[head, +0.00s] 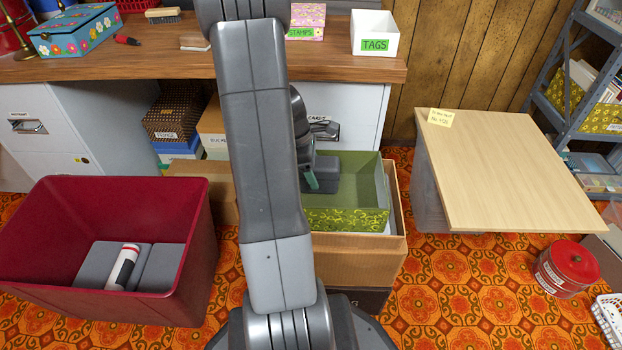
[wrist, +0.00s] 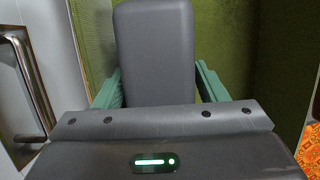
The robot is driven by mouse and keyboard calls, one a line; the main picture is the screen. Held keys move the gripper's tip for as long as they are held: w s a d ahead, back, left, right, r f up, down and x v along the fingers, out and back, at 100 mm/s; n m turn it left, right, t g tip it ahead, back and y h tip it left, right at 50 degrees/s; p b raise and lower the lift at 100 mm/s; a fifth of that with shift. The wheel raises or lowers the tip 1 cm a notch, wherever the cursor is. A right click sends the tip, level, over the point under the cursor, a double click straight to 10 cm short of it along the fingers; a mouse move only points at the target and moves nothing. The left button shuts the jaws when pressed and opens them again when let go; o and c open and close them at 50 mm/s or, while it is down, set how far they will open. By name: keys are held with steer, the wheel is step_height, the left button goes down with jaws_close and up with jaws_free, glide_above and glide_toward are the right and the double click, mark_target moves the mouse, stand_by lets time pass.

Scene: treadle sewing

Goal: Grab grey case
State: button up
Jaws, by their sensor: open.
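A grey case (head: 326,173) with rounded edges stands inside a green patterned bin (head: 345,220) right of my arm in the head view. In the wrist view the grey case (wrist: 155,45) stands upright between the two teal fingers of my gripper (wrist: 155,82). The fingers are open, one on each side of the case; whether they touch it I cannot tell. In the head view my gripper (head: 312,178) reaches down into the green bin, and my arm hides part of it.
The green bin sits in a cardboard box (head: 355,262). A dark red bin (head: 195,240) at left holds grey blocks and a white cylinder (head: 123,268). A drawer cabinet (head: 350,103) stands behind. A wooden-topped table (head: 510,170) and red tin (head: 567,268) are at right.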

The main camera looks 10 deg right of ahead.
steer(key=c, duration=0.9)
